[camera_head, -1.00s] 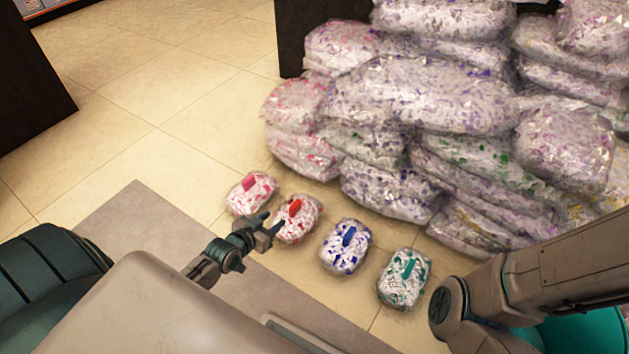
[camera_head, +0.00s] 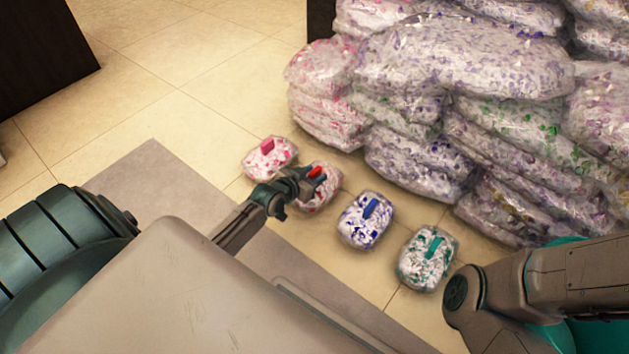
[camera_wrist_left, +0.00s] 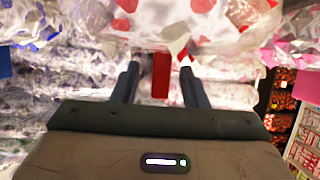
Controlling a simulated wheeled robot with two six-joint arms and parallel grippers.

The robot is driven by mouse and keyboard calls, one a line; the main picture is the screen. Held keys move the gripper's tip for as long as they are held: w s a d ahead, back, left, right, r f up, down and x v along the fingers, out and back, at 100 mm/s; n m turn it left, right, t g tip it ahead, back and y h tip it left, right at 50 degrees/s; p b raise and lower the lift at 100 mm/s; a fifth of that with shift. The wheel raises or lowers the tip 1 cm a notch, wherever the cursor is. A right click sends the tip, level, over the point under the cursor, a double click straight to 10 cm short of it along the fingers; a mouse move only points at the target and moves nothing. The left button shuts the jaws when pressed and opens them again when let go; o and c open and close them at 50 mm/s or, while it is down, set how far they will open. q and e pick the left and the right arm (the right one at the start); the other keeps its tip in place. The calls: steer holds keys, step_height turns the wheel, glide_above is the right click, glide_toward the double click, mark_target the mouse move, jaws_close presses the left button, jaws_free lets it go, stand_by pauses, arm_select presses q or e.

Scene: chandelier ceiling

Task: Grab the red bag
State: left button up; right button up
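The red bag (camera_head: 324,192) is a small clear bag with red and white bits and a red handle. It lies on the floor in the head view, second from the left in a row of small bags. My left gripper (camera_head: 303,183) is at the red handle and covers part of the bag. In the left wrist view the red handle (camera_wrist_left: 161,76) stands between the two fingers of the left gripper (camera_wrist_left: 159,78), which are apart, with gaps on both sides. My right gripper is not in view; only my right arm shows at the right.
A pink-handled bag (camera_head: 269,158) lies just left of the red one. A blue-handled bag (camera_head: 366,220) and a green-handled bag (camera_head: 428,259) lie to its right. A large pile of bags (camera_head: 460,60) stands behind. A grey mat (camera_head: 150,185) and open tiles lie to the left.

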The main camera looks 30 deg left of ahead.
arm_select(q)
steer(key=shift+w+f, duration=0.2)
steer(key=shift+w, duration=0.25)
jaws_close()
steer(key=shift+r, duration=0.1)
